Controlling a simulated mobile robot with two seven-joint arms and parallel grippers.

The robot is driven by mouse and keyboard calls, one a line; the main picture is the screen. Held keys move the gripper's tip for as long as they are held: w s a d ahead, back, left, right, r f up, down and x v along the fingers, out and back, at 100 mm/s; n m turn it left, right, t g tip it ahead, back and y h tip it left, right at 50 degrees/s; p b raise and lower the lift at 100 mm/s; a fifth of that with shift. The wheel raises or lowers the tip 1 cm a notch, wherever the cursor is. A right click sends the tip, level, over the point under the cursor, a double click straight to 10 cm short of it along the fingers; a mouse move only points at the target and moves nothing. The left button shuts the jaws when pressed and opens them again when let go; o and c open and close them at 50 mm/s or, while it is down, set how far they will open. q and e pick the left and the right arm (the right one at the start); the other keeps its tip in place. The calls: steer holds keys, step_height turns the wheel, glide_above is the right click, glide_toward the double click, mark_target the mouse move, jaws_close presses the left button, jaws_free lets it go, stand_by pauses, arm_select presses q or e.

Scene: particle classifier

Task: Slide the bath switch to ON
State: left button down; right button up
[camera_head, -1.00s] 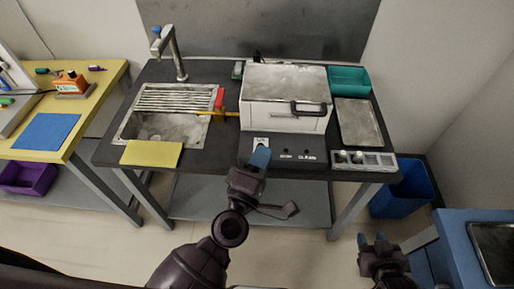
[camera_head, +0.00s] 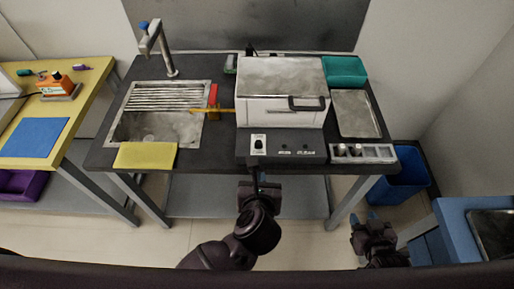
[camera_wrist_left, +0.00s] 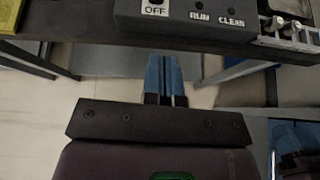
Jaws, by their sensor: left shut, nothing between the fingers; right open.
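The bath switch (camera_head: 258,145) is a small white plate with a dark mark on the left of the dark control panel (camera_head: 284,148). In the left wrist view, its OFF label (camera_wrist_left: 155,11) shows at the top edge and the upper part is cut off, so I cannot tell the slider's position. My left gripper (camera_head: 261,178) is below and in front of the panel, apart from the switch. In the left wrist view, its blue fingers (camera_wrist_left: 165,75) are together and empty, pointing toward the panel's front edge. My right gripper (camera_head: 368,220) is open and empty, low at the right.
The white bath box (camera_head: 282,110) stands behind the panel. A sink (camera_head: 155,128) and yellow sheet (camera_head: 146,156) lie left. A vial rack (camera_head: 362,153) sits right of the panel. RUN and CLEAN buttons (camera_wrist_left: 198,4) are beside the switch. Open floor lies before the table.

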arm_select(q)
steer(key=shift+s+a+f+n, duration=0.1)
steer(key=shift+s+a+n, duration=0.05)
steer(key=shift+n, duration=0.25)
glide_toward(259, 146)
steer(key=x, duration=0.5)
steer(key=shift+f, duration=0.5)
steer(key=shift+w+p, duration=0.3)
steer(key=shift+w, duration=0.6)
